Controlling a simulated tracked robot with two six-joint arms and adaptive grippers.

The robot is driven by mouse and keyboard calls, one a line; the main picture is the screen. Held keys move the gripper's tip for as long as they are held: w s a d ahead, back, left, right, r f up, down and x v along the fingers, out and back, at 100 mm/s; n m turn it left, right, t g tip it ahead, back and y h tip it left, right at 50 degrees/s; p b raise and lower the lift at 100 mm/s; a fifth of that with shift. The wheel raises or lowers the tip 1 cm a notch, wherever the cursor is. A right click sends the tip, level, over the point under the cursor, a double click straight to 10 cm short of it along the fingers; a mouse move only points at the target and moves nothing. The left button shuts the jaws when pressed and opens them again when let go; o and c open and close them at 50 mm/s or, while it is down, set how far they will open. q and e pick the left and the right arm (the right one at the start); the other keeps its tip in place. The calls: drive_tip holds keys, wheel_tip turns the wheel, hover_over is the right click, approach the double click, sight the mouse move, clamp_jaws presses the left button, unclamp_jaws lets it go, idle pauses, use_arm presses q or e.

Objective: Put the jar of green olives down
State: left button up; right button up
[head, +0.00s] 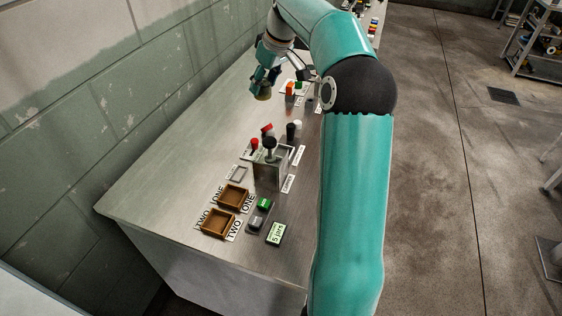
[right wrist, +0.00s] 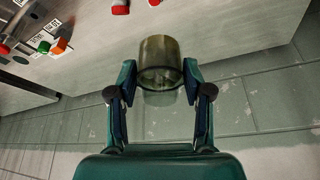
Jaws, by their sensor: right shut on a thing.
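The jar of green olives (right wrist: 161,62) is a glass cylinder with an olive-brown tint, seen between the fingers in the right wrist view. It also shows small in the head view (head: 263,93). My right gripper (right wrist: 160,88) is shut on it. In the head view the right gripper (head: 264,80) is over the far left part of the steel bench, near the wall. I cannot tell whether the jar touches the bench. My left gripper is out of view.
The steel bench (head: 165,185) runs along a block wall (head: 90,100). Bare bench lies along the wall.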

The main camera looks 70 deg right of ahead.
drive_tip(key=s+d+f+m, duration=0.1)
drive_tip(key=s+d+f, duration=0.3)
drive_tip(key=b, duration=0.1)
approach(285, 144)
drive_tip(key=a, duration=0.1)
drive_tip(key=w+a, duration=0.1)
drive_tip(key=a, duration=0.1)
drive_tip(key=shift+w+a+r, duration=0.2)
drive_tip(key=shift+w+a, duration=0.05)
drive_tip(key=shift+w, duration=0.05)
drive_tip(key=shift+f, duration=2.4)
drive_tip(key=shift+f, duration=0.15)
drive_tip(key=o, duration=1.3)
drive_tip(key=shift+o, duration=0.2)
